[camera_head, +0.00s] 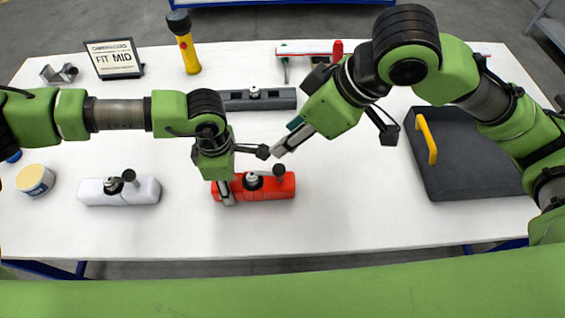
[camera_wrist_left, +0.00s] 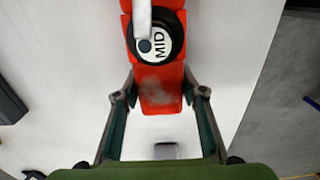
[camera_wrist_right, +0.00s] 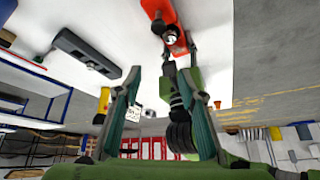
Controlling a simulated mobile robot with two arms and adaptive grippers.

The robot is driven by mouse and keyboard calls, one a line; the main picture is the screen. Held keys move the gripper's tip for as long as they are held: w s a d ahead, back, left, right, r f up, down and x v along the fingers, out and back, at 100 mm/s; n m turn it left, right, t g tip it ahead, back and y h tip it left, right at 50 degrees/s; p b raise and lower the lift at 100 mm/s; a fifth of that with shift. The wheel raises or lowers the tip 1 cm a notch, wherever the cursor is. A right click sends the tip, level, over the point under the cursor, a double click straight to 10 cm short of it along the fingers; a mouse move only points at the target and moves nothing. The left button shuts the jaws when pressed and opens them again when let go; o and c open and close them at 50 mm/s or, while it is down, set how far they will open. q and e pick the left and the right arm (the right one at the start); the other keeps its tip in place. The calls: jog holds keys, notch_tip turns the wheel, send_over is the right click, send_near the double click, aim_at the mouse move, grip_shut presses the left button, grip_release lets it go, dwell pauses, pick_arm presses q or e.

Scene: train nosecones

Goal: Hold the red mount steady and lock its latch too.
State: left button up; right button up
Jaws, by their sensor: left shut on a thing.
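The red mount (camera_head: 284,190) lies on the white table at front centre, with a round dial and a black-knobbed lever (camera_head: 278,171) on top. My left gripper (camera_head: 224,192) is shut on its left end. In the left wrist view the mount's red end (camera_wrist_left: 159,92) sits between the fingers (camera_wrist_left: 161,110), beside a black-rimmed dial marked MID (camera_wrist_left: 158,42) with a pale bar over it. I cannot tell if the latch is locked. My right gripper (camera_head: 283,146) hangs open and empty above the table, just behind the mount; its fingers show apart in the right wrist view (camera_wrist_right: 160,92).
A white mount (camera_head: 95,192) lies left, a grey one (camera_head: 270,100) behind. A FIT MID sign (camera_head: 114,60), yellow flashlight (camera_head: 187,45) and round tub (camera_head: 35,178) stand left. A dark tray with yellow handle (camera_head: 465,165) is right. The table right of the red mount is clear.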

aim_at(280, 168)
jog(key=shift+h, duration=0.6)
jog(key=f, duration=0.4)
jog(key=a+f, duration=0.1)
jog(key=f, duration=0.2)
jog(key=w+f, duration=0.1)
jog(key=f, duration=0.3)
jog(key=shift+a+f, duration=0.2)
jog(key=shift+f, duration=0.15)
jog(key=shift+g, duration=0.3)
grip_shut()
